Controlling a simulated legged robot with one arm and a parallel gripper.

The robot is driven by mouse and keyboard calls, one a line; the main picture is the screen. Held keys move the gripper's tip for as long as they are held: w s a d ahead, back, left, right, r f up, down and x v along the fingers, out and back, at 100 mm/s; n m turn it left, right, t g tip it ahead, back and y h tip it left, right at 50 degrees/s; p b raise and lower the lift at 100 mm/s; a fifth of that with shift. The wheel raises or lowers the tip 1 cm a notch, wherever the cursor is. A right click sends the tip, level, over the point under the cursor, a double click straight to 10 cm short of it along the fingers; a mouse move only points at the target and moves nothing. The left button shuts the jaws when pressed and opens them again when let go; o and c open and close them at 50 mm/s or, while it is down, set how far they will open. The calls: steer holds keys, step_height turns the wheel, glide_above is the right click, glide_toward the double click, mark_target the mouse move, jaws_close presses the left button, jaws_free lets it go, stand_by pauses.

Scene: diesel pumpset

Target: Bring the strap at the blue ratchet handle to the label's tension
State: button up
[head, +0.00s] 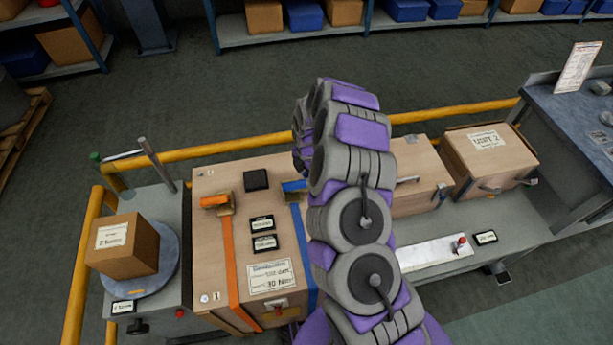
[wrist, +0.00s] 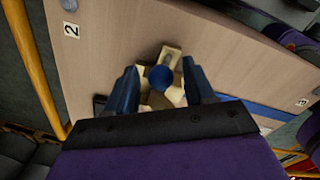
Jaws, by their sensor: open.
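The blue ratchet handle (head: 294,186) sits at the top of the blue strap (head: 300,235) on the wooden crate (head: 203,262), partly hidden by my arm in the head view. In the wrist view, the round blue end of the handle (wrist: 161,77) shows over a pale metal ratchet body (wrist: 171,56). My gripper (wrist: 160,68) is open, one dark blue finger on each side of that end. Contact cannot be told. The paper label (head: 271,278) on the crate reads what looks like 500 daN and 30 Nm. Two small dark displays (head: 262,225) (head: 265,243) are too small to read.
An orange ratchet handle (head: 214,201) and orange strap (head: 230,260) lie left of the blue strap. A small box (head: 123,247) stands on a round turntable at left. Yellow rails (head: 220,147) run behind. Another crate (head: 488,155) and a workbench (head: 560,125) stand at right.

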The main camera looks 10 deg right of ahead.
steer(key=shift+f, duration=0.75)
steer(key=shift+w, duration=0.1)
jaws_close()
